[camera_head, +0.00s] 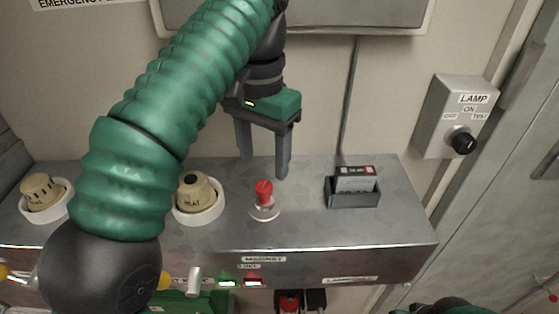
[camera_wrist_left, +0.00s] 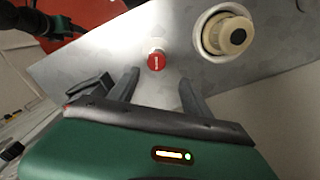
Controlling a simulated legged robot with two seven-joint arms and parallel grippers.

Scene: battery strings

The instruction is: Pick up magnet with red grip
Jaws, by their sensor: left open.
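The magnet with the red grip (camera_head: 264,190) stands upright on a pale round base on top of the grey metal console (camera_head: 320,228). Its red top also shows in the left wrist view (camera_wrist_left: 156,61). My left gripper (camera_head: 263,168) is open and empty, pointing down just above and behind the magnet. In the left wrist view its two fingers (camera_wrist_left: 159,86) are apart, with the magnet lying between and beyond their tips. My right gripper does not show; only a dark green part of my right arm appears at the lower right edge of the head view.
A beige knob in a white ring (camera_head: 199,199) is left of the magnet, another (camera_head: 43,196) farther left. A dark card holder (camera_head: 352,192) stands to the right. A lamp switch box (camera_head: 455,118) is on the wall. Lit green and red indicators (camera_head: 240,282) are on the console front.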

